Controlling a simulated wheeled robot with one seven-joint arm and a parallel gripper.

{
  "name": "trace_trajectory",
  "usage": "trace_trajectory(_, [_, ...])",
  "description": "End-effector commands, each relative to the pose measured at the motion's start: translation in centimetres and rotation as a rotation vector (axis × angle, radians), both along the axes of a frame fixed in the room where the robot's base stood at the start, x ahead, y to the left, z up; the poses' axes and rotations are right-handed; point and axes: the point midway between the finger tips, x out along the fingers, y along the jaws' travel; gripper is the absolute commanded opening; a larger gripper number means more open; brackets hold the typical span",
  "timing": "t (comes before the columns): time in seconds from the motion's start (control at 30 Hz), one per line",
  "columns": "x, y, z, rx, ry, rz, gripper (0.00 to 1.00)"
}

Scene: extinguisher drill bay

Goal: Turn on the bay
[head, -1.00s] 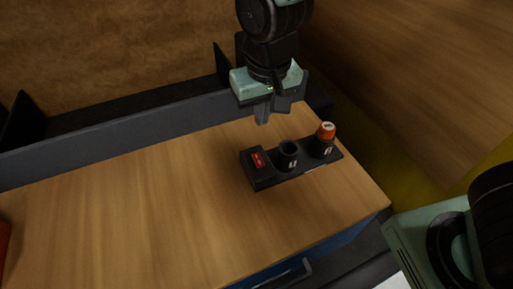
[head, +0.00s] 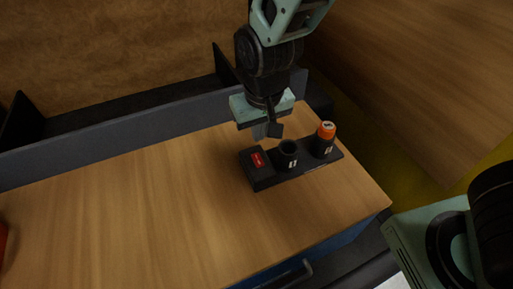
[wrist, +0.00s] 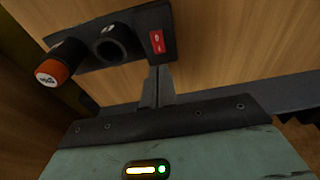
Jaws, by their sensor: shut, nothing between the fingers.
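A black control box (head: 263,180) sits on the wooden bench top. It carries a red rocker switch (head: 257,159) at its left end, an open dark collar (head: 288,150) in the middle and an orange-capped knob (head: 326,131) at the right. My gripper (head: 268,133) is shut and empty, fingers down, just behind and above the switch end of the box. In the wrist view the closed fingertips (wrist: 158,72) point at the red switch (wrist: 157,42), with the collar (wrist: 113,48) and orange cap (wrist: 52,73) to the left. I cannot tell the exact gap to the switch.
The wooden bench top (head: 130,215) is clear left of the box. A dark grey rail (head: 130,139) runs along its back edge. A red thing (head: 3,243) shows partly at the left edge. A drawer handle (head: 297,275) is at the front.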

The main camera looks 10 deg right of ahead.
Motion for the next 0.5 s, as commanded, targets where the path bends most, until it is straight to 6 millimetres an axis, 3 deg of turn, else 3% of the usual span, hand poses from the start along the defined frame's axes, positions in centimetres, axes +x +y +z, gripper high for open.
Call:
trace_trajectory(0.2, [0.7,0.0,-4.4,-0.002,0.004,-0.003,0.00])
trace_trajectory(0.5, [1.2,0.2,-7.4,-0.001,0.001,-0.002,0.00])
